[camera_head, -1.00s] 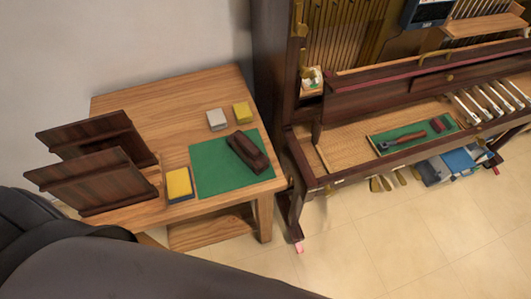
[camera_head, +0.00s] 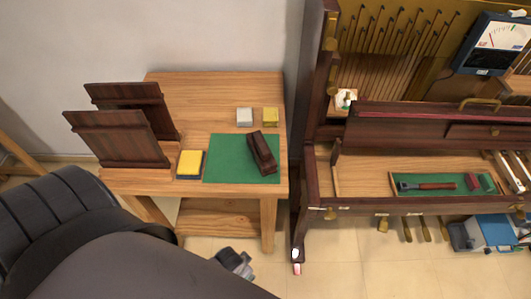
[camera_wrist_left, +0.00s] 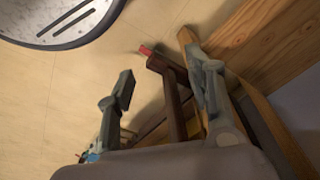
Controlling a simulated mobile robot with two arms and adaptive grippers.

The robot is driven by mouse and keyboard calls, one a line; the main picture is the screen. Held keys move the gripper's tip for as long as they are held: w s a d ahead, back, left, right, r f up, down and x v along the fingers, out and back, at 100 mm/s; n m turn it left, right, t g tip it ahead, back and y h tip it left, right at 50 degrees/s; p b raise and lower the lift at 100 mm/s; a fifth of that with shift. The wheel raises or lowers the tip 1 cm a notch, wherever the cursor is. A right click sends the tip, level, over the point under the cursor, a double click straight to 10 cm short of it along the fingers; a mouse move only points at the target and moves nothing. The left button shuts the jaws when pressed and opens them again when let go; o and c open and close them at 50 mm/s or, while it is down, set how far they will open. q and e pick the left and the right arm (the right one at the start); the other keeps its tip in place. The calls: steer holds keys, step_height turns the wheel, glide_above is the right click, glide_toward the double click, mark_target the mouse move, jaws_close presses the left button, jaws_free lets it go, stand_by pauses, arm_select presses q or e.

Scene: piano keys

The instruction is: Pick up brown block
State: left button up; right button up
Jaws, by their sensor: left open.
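The dark brown block (camera_head: 262,153) lies on the right part of a green mat (camera_head: 225,160) on the wooden table (camera_head: 200,104). My left gripper (camera_head: 238,263) shows small and partly hidden behind my arm in the head view, low in front of the table and apart from the block. In the left wrist view my left gripper (camera_wrist_left: 163,84) has its fingers spread, with nothing held between them. The block is not visible in the wrist view. My right gripper is not in view.
Two dark wooden racks (camera_head: 118,139) stand on the table's left. A yellow-topped pad (camera_head: 190,163), a grey block (camera_head: 244,117) and a yellow block (camera_head: 270,117) lie near the mat. An opened piano (camera_head: 420,120) stands close on the right. A lower shelf (camera_head: 215,216) is under the tabletop.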

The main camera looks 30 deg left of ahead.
arm_select(q)
steer(key=w+d+r+m+b, duration=0.1)
steer(key=w+r, duration=0.2)
steer(key=r, duration=0.4)
steer(key=w+d+r+m+t+h, duration=0.1)
steer(key=w+r, duration=0.2)
steer(key=r, duration=0.3)
steer(key=w+d+r+m+b, duration=0.1)
steer(key=w+r, duration=0.3)
steer(key=r, duration=0.3)
step_height(320, 180, up, 26)
steer(key=r+m+g+y, duration=0.1)
steer(key=m+g, duration=0.2)
steer(key=m, duration=1.7)
glide_above(261, 142)
steer(key=f, duration=0.8)
steer(key=f+p, duration=0.1)
steer(key=f, duration=0.3)
steer(key=shift+s+d, duration=0.2)
steer(key=shift+d, duration=0.05)
steer(key=shift+w+a+f+p, duration=0.15)
steer(key=shift+f+p, duration=0.1)
steer(key=shift+f, duration=1.1)
steer(key=shift+w+a+f+p, duration=0.1)
steer(key=shift+f+p, duration=0.1)
steer(key=shift+f, duration=1.15)
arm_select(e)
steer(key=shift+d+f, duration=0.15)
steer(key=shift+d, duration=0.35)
